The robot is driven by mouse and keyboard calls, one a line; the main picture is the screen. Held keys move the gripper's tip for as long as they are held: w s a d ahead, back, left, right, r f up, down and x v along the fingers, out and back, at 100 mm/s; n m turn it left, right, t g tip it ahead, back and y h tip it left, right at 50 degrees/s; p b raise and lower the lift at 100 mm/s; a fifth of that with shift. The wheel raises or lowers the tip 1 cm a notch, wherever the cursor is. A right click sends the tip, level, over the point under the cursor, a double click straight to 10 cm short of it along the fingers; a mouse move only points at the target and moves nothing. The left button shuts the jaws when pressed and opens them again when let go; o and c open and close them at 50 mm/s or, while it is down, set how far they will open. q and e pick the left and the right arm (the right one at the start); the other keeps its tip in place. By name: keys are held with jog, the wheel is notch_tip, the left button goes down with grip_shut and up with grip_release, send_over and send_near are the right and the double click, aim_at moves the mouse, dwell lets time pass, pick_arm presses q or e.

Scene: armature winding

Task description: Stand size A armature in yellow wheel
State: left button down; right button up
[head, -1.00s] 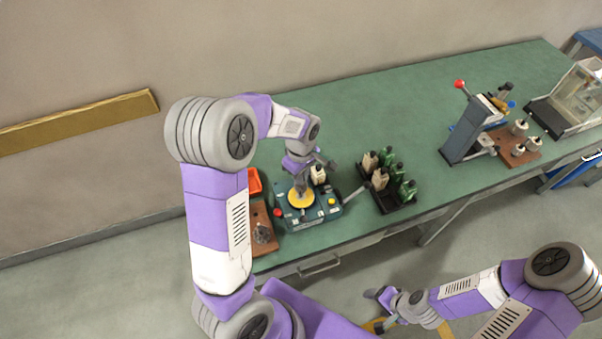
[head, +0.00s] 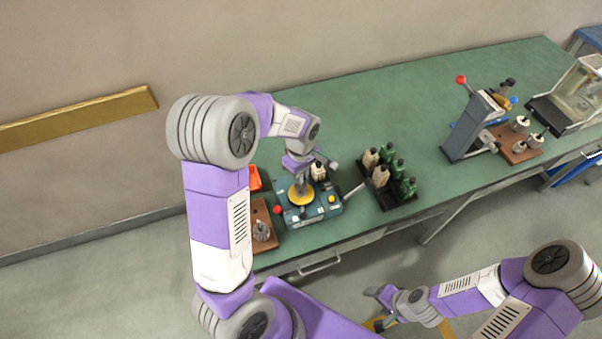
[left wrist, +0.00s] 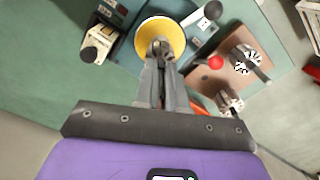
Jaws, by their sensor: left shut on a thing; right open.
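The yellow wheel (head: 309,194) lies on a teal winding machine (head: 326,211) near the front left of the bench; it also shows in the left wrist view (left wrist: 146,39). My left gripper (head: 299,187) points down over the wheel's middle. In the left wrist view its fingers (left wrist: 160,50) are shut on a small grey part at the wheel's centre, mostly hidden by the fingers; it appears to be the armature. I cannot tell whether it touches the wheel. My right gripper (head: 379,307) is open and empty, low in front of the bench.
A brown wooden block (head: 262,214) with metal armatures (left wrist: 244,60) stands beside the machine, near an orange bin (head: 254,179). A black tray (head: 402,208) of bottles and a lever press (head: 468,130) are farther right. The bench between them is clear.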

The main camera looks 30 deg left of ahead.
pick_arm(q)
jog(key=shift+f+b, duration=0.45)
jog(key=shift+f, duration=0.25)
jog(key=c, duration=1.1)
grip_release()
jog(key=shift+r, duration=0.1)
jog(key=shift+r+p, duration=1.9)
jog(key=shift+r, duration=0.35)
jog(key=shift+f, duration=0.1)
